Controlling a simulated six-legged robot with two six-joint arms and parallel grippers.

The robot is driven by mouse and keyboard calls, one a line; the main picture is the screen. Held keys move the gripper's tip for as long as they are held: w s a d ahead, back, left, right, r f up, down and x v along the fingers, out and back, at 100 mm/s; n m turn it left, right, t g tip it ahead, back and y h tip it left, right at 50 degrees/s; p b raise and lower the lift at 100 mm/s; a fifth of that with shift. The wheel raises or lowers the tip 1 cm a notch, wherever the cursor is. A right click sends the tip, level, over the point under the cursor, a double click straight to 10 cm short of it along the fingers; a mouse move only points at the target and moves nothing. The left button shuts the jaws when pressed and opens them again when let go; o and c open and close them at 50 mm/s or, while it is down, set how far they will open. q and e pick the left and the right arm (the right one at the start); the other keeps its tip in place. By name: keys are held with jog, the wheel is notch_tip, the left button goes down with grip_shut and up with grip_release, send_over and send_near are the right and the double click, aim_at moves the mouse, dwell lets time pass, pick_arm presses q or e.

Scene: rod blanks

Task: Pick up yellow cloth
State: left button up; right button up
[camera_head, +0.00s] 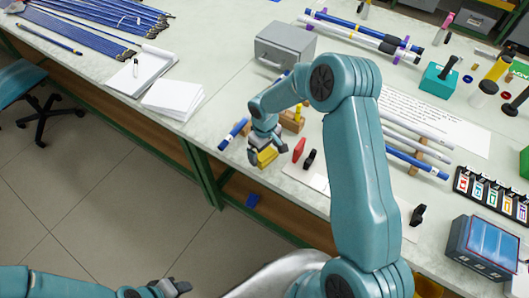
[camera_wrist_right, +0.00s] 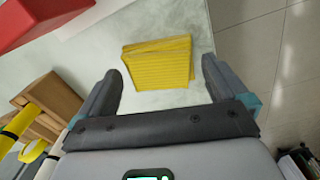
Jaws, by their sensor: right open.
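The yellow cloth (camera_head: 267,156) is a small folded ribbed square lying on the white table near its front edge. In the right wrist view the cloth (camera_wrist_right: 158,63) lies ahead of and between the two fingers. My right gripper (camera_head: 268,152) is open over the cloth, with nothing held in it; its fingers also frame the cloth in the right wrist view (camera_wrist_right: 160,88). I cannot tell whether the fingers touch it. My left gripper (camera_head: 170,288) is low in the head view, away from the table, and its jaws are too small to judge.
A red object (camera_head: 298,149) and a black one (camera_head: 310,159) stand just right of the cloth. A wooden block (camera_head: 293,122) is behind it, and a blue rod (camera_head: 233,133) lies to the left. The table edge drops off close by.

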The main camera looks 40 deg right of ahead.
aim_at(265, 152)
jog(key=shift+f, duration=0.8)
jog(key=c, duration=0.7)
jog(key=shift+c, duration=0.2)
jog(key=shift+w+r, duration=0.1)
jog(key=shift+r, duration=0.5)
notch_tip(265, 152, up, 19)
jog(key=b, duration=0.2)
